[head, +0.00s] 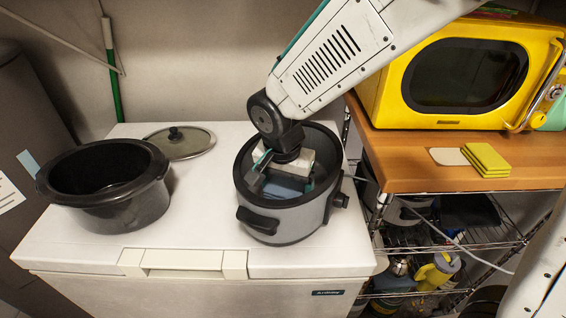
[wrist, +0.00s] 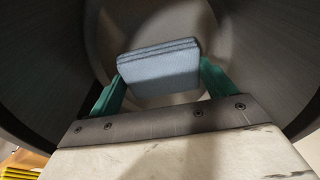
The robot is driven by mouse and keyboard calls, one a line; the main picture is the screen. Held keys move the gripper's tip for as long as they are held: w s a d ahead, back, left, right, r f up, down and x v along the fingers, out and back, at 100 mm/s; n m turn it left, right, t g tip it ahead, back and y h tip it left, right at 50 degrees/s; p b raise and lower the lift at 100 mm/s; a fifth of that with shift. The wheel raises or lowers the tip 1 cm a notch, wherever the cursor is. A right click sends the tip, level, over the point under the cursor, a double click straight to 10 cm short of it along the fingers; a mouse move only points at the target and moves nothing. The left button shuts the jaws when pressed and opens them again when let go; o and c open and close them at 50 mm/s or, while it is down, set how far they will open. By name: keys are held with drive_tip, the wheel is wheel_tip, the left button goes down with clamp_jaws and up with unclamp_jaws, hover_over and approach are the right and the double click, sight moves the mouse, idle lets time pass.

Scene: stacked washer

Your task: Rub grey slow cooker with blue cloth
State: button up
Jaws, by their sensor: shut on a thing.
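The grey slow cooker (head: 293,222) stands upright on the white chest freezer, with a black rim, a black side handle and no lid on it. My gripper (head: 287,184) reaches down into its open top. It is shut on the blue cloth (head: 285,186), a folded pad. In the wrist view the blue cloth (wrist: 158,70) sits between the two green fingers of my gripper (wrist: 158,82). The cooker's dark inner wall (wrist: 45,65) surrounds it there, with a paler floor beyond. I cannot tell whether the cloth touches the inside.
A black pot (head: 110,205) stands left on the freezer (head: 205,235), with a glass lid (head: 180,143) behind it. To the right, a wooden shelf (head: 415,180) holds a yellow microwave (head: 465,75) and yellow sponges (head: 486,159). Bottles stand on the wire rack below.

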drive_tip(key=shift+r, duration=3.55)
